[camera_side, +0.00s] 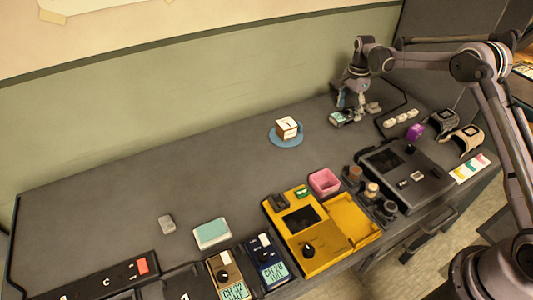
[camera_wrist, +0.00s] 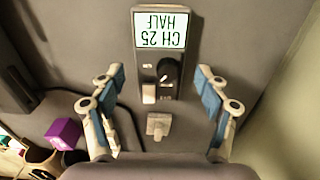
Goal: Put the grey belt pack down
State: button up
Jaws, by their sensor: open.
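The grey belt pack (camera_wrist: 147,72) lies on the dark worktop, with a lit screen reading "CH 25 HALF", a black knob and a white switch. Its screen also shows in the side view, where the pack (camera_side: 338,119) is at the back right, partly hidden by my gripper (camera_side: 350,112). In the wrist view my gripper (camera_wrist: 161,72) is open, with one blue-padded finger on each side of the pack. Gaps show between both fingers and the pack, so neither seems to touch it. A small grey block (camera_wrist: 158,124) sits just beyond its switch end.
A row of pale switches (camera_side: 401,118), a purple cube (camera_side: 415,131) and a black console (camera_side: 405,175) stand to the right. A white box (camera_side: 287,126) sits on a blue disc (camera_side: 275,139) to the left. Brown (camera_side: 228,277) and blue (camera_side: 267,262) packs are in front. The back left worktop is clear.

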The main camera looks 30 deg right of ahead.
jog(key=s+a+r+n+t, duration=0.1)
jog(key=s+a+r+n, duration=0.15)
jog(key=r, duration=0.65)
jog(key=s+a+r+n+t, duration=0.1)
jog(key=s+a+r+n, duration=0.15)
jog(key=r, duration=0.75)
jog(key=s+a+r+n+t, duration=0.15)
jog(key=s+a+n, duration=0.25)
jog(key=s, duration=0.5)
jog(key=s+a+r+n+t, duration=0.15)
jog(key=s+a+n, duration=0.25)
jog(key=s, duration=0.4)
jog(key=s+a+f+n+t, duration=0.2)
jog(key=s+f+n, duration=0.3)
jog(key=s, duration=0.3)
jog(key=shift+s+a+f, duration=0.4)
jog(key=shift+o, duration=0.3)
